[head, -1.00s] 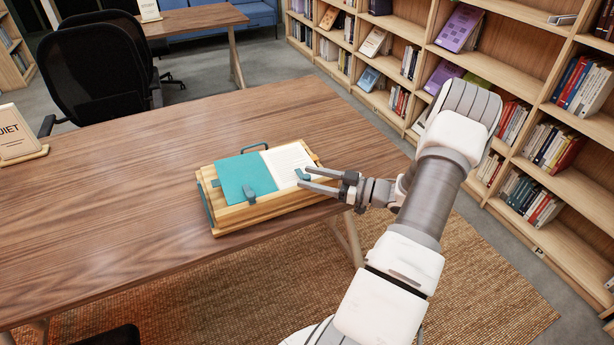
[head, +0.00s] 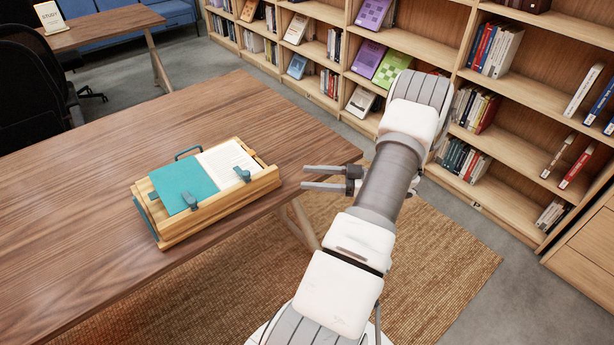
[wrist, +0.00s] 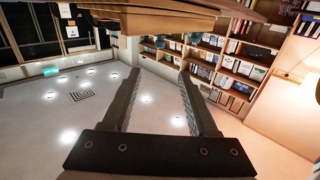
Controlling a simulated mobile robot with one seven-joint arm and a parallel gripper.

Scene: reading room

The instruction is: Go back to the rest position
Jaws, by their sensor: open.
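My gripper (head: 304,177) is open and empty. Its two fingers point left, just right of a wooden book cradle, apart from it. In the wrist view the two fingers (wrist: 158,92) are spread with nothing between them. The wooden cradle (head: 215,217) stands on the table near its front right edge. An open book lies on it, with a teal cover side (head: 182,184) on the left and a white page (head: 226,160) on the right. Teal clips sit on the book's lower edge and on the right page.
The brown wooden table (head: 90,220) has clear room left of the cradle. Bookshelves (head: 540,110) run along the back and right. A black chair (head: 30,95) stands behind the table at left. A woven rug (head: 440,255) covers the floor beneath my arm.

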